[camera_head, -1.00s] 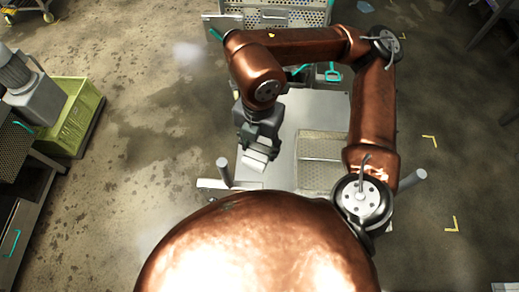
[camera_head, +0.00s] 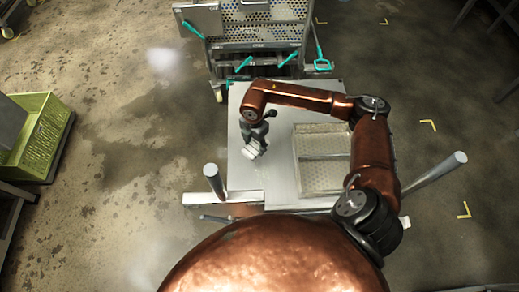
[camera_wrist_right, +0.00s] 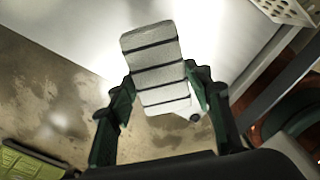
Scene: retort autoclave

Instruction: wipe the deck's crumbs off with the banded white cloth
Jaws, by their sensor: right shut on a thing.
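The banded white cloth (camera_wrist_right: 155,60) is a pale pad with dark stripes, held between the two green fingers of my right gripper (camera_wrist_right: 160,78). In the head view my right gripper (camera_head: 254,136) is over the left part of the pale grey deck (camera_head: 262,182), with the cloth (camera_head: 250,153) at its tip. Whether the cloth touches the deck I cannot tell. Crumbs are too small to make out for certain. My left gripper is not in view.
A perforated tray (camera_head: 322,142) takes up the deck's right side. A perforated metal rack (camera_head: 262,32) with teal handles stands behind the deck. A green crate (camera_head: 36,138) is far left.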

